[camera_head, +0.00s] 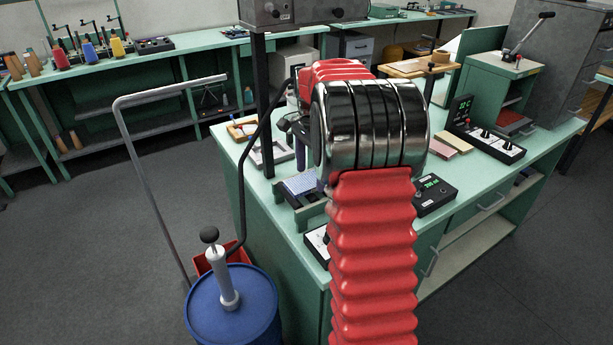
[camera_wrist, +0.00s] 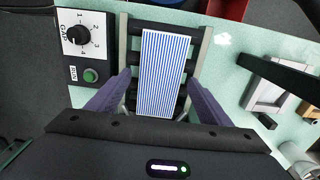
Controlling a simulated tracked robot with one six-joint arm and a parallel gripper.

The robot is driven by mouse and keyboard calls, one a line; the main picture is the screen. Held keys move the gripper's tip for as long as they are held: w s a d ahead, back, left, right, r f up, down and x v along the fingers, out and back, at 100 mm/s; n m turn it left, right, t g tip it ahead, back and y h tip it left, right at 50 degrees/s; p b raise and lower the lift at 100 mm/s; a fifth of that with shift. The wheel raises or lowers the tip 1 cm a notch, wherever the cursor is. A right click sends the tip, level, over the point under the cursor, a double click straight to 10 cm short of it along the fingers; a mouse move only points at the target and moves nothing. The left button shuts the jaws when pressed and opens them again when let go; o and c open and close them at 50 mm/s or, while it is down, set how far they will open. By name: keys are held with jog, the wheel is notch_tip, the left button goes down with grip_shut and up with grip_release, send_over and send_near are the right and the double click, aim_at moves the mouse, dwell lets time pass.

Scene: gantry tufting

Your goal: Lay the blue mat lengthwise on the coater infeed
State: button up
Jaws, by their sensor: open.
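The blue mat (camera_wrist: 162,72), with blue and white stripes, lies on the black rollers of the coater infeed (camera_wrist: 200,50) in the wrist view. Its long side runs along the rails, across the rollers, and it lies between the two rails. My gripper (camera_wrist: 160,82) is open, with one purple finger on each side of the mat's near half. I see no finger closed on the mat; the gap in height is hard to judge. The head view shows the mat (camera_head: 299,184) on the infeed at the bench's left end. My arm hides much of the gripper there.
A control box (camera_wrist: 85,45) with a gap dial and green run button stands left of the infeed. A grey frame (camera_wrist: 268,95) lies to its right. A black post (camera_head: 262,100) rises from the bench near the infeed. A blue drum (camera_head: 232,310) stands on the floor.

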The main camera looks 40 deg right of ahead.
aim_at(309, 180)
notch_tip(309, 180, up, 11)
dwell(0.4)
dwell(0.5)
jog(key=shift+a+r, duration=0.1)
jog(key=s+a+r+n+t, duration=0.1)
jog(key=s+a+r+n, duration=0.1)
jog(key=s+a+n, duration=0.45)
jog(key=s+a+r+n+t, duration=0.2)
jog(key=s+a, duration=0.2)
jog(key=a, duration=0.6)
jog(key=s+a+f+n+t, duration=0.1)
jog(key=s+a+f+n, duration=0.3)
jog(key=s, duration=0.3)
jog(key=s+a+f+n+t, duration=0.1)
jog(key=s+a+f+n, duration=0.3)
jog(key=s+a+n, duration=0.2)
jog(key=shift+s+a+f+t, duration=0.15)
jog(key=shift+s+a+t, duration=0.15)
jog(key=shift+s+a, duration=0.4)
jog(key=shift+s+d, duration=0.1)
